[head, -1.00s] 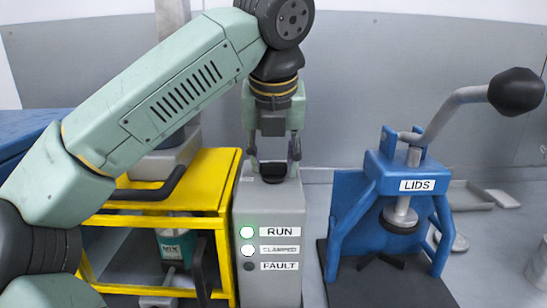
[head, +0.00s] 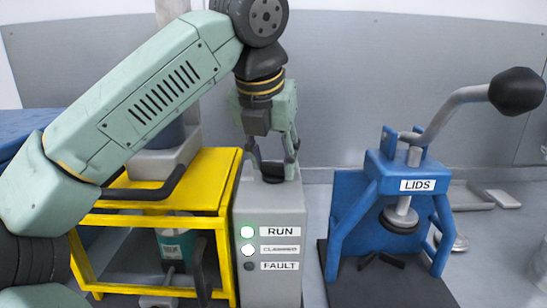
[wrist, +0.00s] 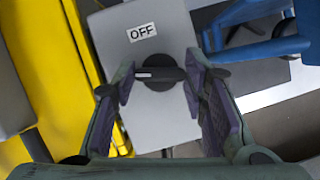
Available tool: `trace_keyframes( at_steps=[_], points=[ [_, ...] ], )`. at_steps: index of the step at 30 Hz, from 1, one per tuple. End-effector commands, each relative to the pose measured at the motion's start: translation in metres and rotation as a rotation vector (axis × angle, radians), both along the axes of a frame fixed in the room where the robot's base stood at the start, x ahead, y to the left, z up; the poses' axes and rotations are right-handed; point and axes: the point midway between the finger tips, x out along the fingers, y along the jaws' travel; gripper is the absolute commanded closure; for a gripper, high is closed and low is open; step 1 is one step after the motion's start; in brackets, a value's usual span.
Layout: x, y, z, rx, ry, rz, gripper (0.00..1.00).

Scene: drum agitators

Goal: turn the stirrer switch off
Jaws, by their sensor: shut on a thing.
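The stirrer switch is a black rotary knob (head: 272,177) on top of a grey control box (head: 268,210). In the wrist view the knob (wrist: 160,84) has a raised bar lying about crosswise, with a white line on its left part. A white OFF label (wrist: 142,33) is above the knob, slightly left. My gripper (head: 271,163) reaches down over the box, turned at an angle. In the wrist view my gripper (wrist: 160,73) is shut on the knob, one finger at each end of the bar. Any other label is hidden.
The RUN lamp (head: 247,232) and the CLAMPED lamp (head: 248,250) are lit; the FAULT lamp (head: 249,266) is dark. A yellow frame (head: 205,203) stands close on the left. A blue LIDS press (head: 385,172) with a long lever stands to the right, across a gap.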

Motion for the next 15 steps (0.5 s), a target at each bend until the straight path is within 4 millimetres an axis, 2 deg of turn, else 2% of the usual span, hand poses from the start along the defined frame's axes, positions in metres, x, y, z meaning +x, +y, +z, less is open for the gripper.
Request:
trace_keyframes(
  at_steps=[15],
  points=[
    [0.0019,0.0024,0.0002,-0.004,-0.001,-0.492,0.88]
  ],
)
